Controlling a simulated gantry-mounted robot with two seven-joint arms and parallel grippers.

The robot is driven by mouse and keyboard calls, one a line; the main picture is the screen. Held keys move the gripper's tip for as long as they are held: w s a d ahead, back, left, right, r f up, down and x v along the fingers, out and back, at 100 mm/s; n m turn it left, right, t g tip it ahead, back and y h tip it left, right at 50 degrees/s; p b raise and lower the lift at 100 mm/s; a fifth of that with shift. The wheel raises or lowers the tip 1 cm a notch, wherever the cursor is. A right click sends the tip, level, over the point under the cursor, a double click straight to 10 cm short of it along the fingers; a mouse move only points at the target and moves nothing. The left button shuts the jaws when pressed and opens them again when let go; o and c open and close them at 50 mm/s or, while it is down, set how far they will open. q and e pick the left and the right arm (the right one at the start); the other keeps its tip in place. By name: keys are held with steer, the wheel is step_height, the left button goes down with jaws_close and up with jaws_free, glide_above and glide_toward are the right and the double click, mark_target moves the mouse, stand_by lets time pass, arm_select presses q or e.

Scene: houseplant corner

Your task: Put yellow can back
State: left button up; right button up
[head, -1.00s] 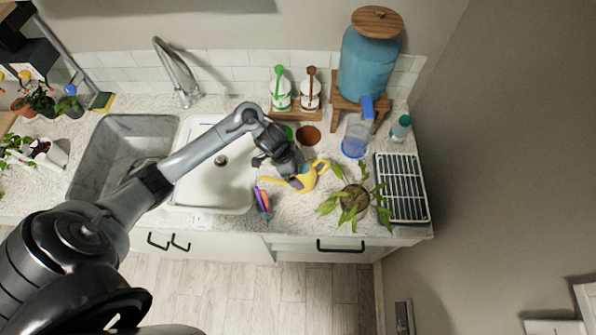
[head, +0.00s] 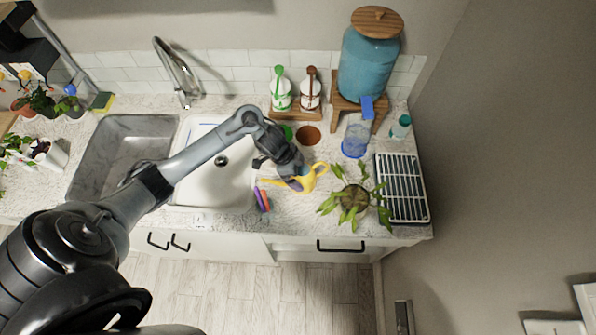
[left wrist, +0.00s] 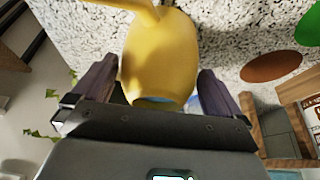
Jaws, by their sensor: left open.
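The yellow watering can (head: 311,177) stands on the speckled counter between the sink and a potted plant, its spout pointing left. In the left wrist view the can's yellow body (left wrist: 160,58) lies between the two dark fingers. My left gripper (head: 295,181) is open around the can, with visible gaps between each finger and the body; it also shows in the left wrist view (left wrist: 158,84). My right gripper is not in view.
A trailing potted plant (head: 354,200) stands just right of the can, beside a dish rack (head: 402,188). A brown round coaster (head: 308,136) and a green one (head: 287,132) lie behind. A blue-rimmed clear jug (head: 355,138) stands behind right. Purple and orange items (head: 262,199) lie by the sink.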

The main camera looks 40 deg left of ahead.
arm_select(q)
steer(key=v, duration=1.2)
steer(key=shift+p, duration=0.45)
steer(key=shift+f, duration=0.1)
steer(key=d+t+p, duration=0.3)
steer(key=d+t, duration=0.1)
steer(key=d, duration=1)
steer(key=s+r+n+g+y+p, duration=0.1)
steer(key=s+r+n, duration=0.1)
steer(key=s, duration=0.5)
steer(key=s+a+r+n+g+y+p, duration=0.1)
steer(key=s+r+n+g+y+p, duration=0.1)
steer(key=s+n, duration=0.3)
steer(key=s, duration=0.3)
steer(key=shift+s+a, duration=0.15)
steer(key=shift+s, duration=0.1)
steer(key=shift+r, duration=0.1)
